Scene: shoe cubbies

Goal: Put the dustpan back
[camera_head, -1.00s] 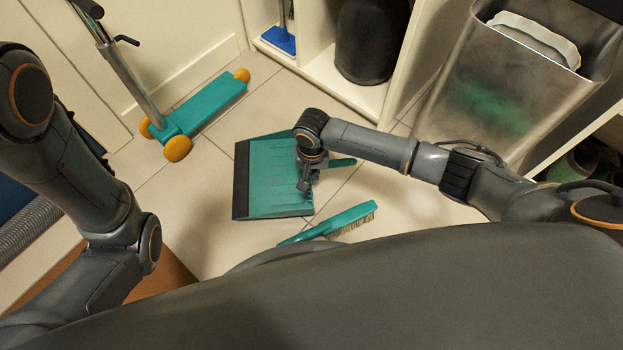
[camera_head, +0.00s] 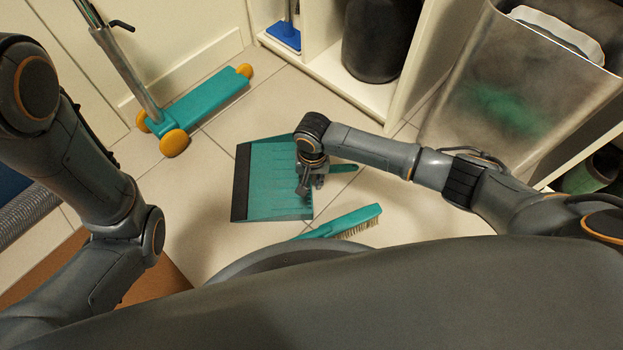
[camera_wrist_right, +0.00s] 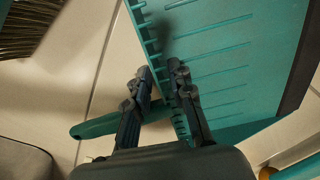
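The dustpan (camera_head: 270,185) is teal with a dark front lip and shows in the middle of the head view. It also fills the upper right of the right wrist view (camera_wrist_right: 235,60). My right gripper (camera_head: 310,192) is at its rear edge, by the handle. In the wrist view, the right fingers (camera_wrist_right: 160,75) stand either side of the toothed rear edge, near the handle (camera_wrist_right: 100,125), and appear closed on the dustpan. The exact contact and the dustpan's height above the floor are hard to tell. My left arm shows at the left, but its gripper is out of view.
A teal brush (camera_head: 345,220) lies on the tiles just right of the dustpan, partly hidden by my body. A teal scooter (camera_head: 200,100) with orange wheels stands at upper left. White cubbies (camera_head: 350,88) hold a black bin (camera_head: 380,40). A metal bin (camera_head: 500,90) stands at right.

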